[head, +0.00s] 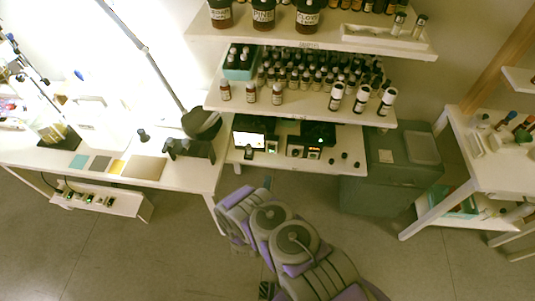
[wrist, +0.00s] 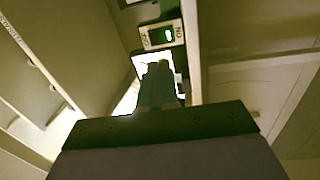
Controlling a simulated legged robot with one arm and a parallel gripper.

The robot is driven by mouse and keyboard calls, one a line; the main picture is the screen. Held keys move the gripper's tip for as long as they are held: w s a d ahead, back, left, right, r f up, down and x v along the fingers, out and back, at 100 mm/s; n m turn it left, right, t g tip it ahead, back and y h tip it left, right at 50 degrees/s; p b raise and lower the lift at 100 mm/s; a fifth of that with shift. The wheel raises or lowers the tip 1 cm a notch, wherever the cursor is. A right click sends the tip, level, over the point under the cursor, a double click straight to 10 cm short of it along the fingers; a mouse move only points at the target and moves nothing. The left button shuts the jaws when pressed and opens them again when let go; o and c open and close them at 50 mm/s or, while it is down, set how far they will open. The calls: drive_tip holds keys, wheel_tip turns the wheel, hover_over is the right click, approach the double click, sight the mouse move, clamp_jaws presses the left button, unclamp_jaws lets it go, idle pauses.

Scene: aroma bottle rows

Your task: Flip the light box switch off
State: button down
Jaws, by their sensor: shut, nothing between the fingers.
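The light box (head: 249,140) stands on the low shelf of the middle rack, its panel glowing white. In the wrist view the lit panel (wrist: 145,60) shows just behind my fingertips. The switch (wrist: 163,35) is a pale plate with a green-lit rocker and an ON label that appears upside down. My gripper (wrist: 159,68) is shut and empty, below the switch in the picture and apart from it. It overlaps part of the panel; whether it touches the panel cannot be told. In the head view my arm reaches up toward the shelf front.
Above are shelves with rows of small bottles (head: 300,80) and large dark jars (head: 263,14). Other small devices (head: 305,152) and knobs stand right of the light box. A white desk (head: 140,170) is at left, a grey cabinet (head: 385,170) at right. Shelf boards flank my gripper closely.

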sight(271, 149)
drive_tip(key=shift+s+a+f+n, duration=0.1)
drive_tip(key=shift+s+n, duration=0.3)
drive_tip(key=shift+s, duration=0.25)
drive_tip(key=w+b, duration=0.1)
drive_tip(key=w, duration=0.3)
drive_tip(key=w+r, duration=0.1)
drive_tip(key=w, duration=0.4)
drive_tip(key=w+r+b, duration=0.1)
drive_tip(key=w, duration=0.4)
drive_tip(key=shift+d+b, duration=0.2)
drive_tip(key=shift+b, duration=0.1)
